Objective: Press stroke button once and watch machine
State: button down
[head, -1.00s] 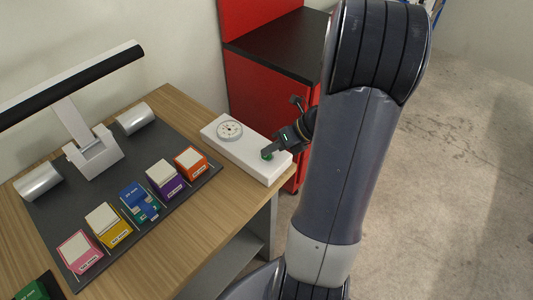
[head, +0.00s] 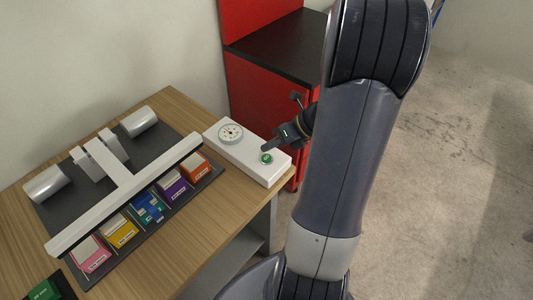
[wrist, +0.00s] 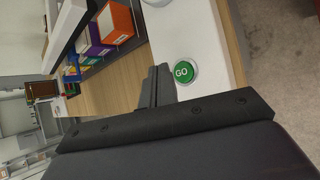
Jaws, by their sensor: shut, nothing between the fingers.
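The green stroke button (head: 266,158) sits on a white control box (head: 224,146) at the right of the table. In the wrist view the button (wrist: 184,73) reads "GO". My gripper (head: 266,149) is shut and empty, its tips just beside and slightly above the button, apart from it. In the wrist view my gripper (wrist: 158,72) shows just left of the button. The machine is a white press with a long bar (head: 125,192) on an arm, on a dark base (head: 160,138). The bar is down low, across the row of coloured boxes, partly hiding them.
Several boxes, such as an orange one (head: 196,164) and a pink one (head: 92,258), stand on the base. A round dial (head: 231,133) is on the control box. A red cabinet (head: 262,100) with a black top stands behind. Bare wood (head: 190,105) lies behind the base.

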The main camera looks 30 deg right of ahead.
aim_at(271, 158)
jog(key=shift+r+p, duration=1.5)
jog(key=shift+r, duration=0.3)
jog(key=shift+f, duration=0.2)
jog(key=shift+f+b, duration=0.95)
jog(key=shift+b, duration=0.3)
jog(key=shift+f+b, duration=0.1)
jog(key=shift+b, duration=0.8)
jog(key=shift+f+b, duration=0.1)
jog(key=shift+b, duration=0.75)
notch_tip(271, 158, up, 6)
jog(key=p, duration=0.7)
